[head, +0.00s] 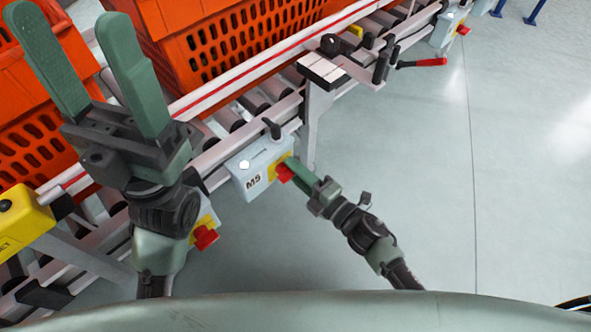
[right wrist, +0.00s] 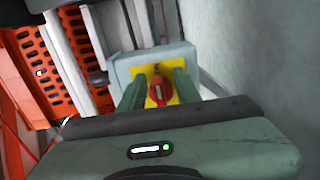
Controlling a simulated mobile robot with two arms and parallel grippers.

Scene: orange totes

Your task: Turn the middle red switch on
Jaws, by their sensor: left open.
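The middle red switch (head: 284,173) is on a yellow plate on the front of a grey box marked M5 (head: 250,178). In the right wrist view the red switch (right wrist: 157,91) stands between the fingers of my right gripper (right wrist: 158,88), with yellow plate showing between it and the fingers. In the head view my right gripper (head: 294,172) reaches the switch from the right, and its fingertips partly hide it. My left gripper (head: 78,28) is open, empty and raised at the left, away from the switch.
Another red switch (head: 205,238) is at lower left, beside my left arm, and one (head: 463,30) is far right. A conveyor (head: 255,100) carries orange totes (head: 240,45). A red-handled lever (head: 425,62) sticks out from the conveyor. The floor (head: 420,180) at right is clear.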

